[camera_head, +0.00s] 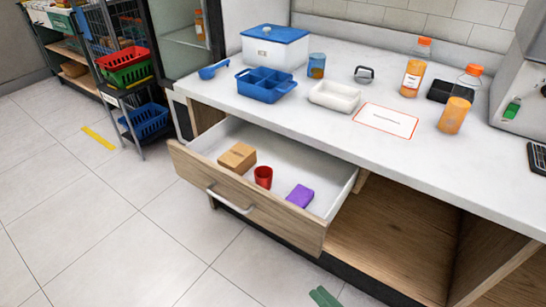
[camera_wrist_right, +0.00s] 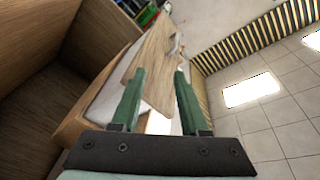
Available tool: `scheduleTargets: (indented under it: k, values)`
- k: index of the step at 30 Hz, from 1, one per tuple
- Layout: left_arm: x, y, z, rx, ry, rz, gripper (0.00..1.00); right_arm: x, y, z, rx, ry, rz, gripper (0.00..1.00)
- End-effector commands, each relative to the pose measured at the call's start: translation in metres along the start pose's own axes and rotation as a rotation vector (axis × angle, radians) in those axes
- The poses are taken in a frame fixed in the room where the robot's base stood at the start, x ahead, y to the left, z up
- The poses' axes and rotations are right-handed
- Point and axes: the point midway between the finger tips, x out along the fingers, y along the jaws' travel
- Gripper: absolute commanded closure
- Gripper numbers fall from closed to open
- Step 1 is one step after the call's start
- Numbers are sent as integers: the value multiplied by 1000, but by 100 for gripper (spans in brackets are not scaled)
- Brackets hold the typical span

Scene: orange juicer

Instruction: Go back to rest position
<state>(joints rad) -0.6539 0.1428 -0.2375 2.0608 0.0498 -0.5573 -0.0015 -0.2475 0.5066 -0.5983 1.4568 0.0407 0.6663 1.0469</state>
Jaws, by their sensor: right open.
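My right gripper (camera_head: 325,297) shows only as green fingertips at the bottom edge of the head view, low in front of the counter. In the right wrist view the two green fingers of my right gripper (camera_wrist_right: 160,88) stand apart with nothing held between them. Beyond them is the wooden front of the drawer (camera_wrist_right: 158,60). In the head view the drawer (camera_head: 275,224) is pulled out, and the gripper is apart from it. My left gripper is not in view.
The drawer holds a brown box (camera_head: 238,157), a red cup (camera_head: 263,177) and a purple block (camera_head: 300,196). The white counter (camera_head: 330,127) carries a blue tray (camera_head: 266,85), a lidded box (camera_head: 275,46) and orange bottles (camera_head: 412,78). A basket rack (camera_head: 128,75) stands left. The floor in front is clear.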

Motion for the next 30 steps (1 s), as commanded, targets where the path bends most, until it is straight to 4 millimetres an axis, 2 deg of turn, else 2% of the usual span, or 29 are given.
scheduleTargets:
  k: [3,11,18,28,30]
  values:
    - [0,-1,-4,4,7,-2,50,-27,24,-13,-78,-69,30,55]
    - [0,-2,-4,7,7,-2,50,-38,41,-6,-340,-178,262,55]
    - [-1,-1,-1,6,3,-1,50,-74,58,-6,-642,-418,485,55]
    - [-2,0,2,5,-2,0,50,-137,61,-12,-932,-801,634,55]
    - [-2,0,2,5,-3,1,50,-125,54,-2,-871,-758,642,55]
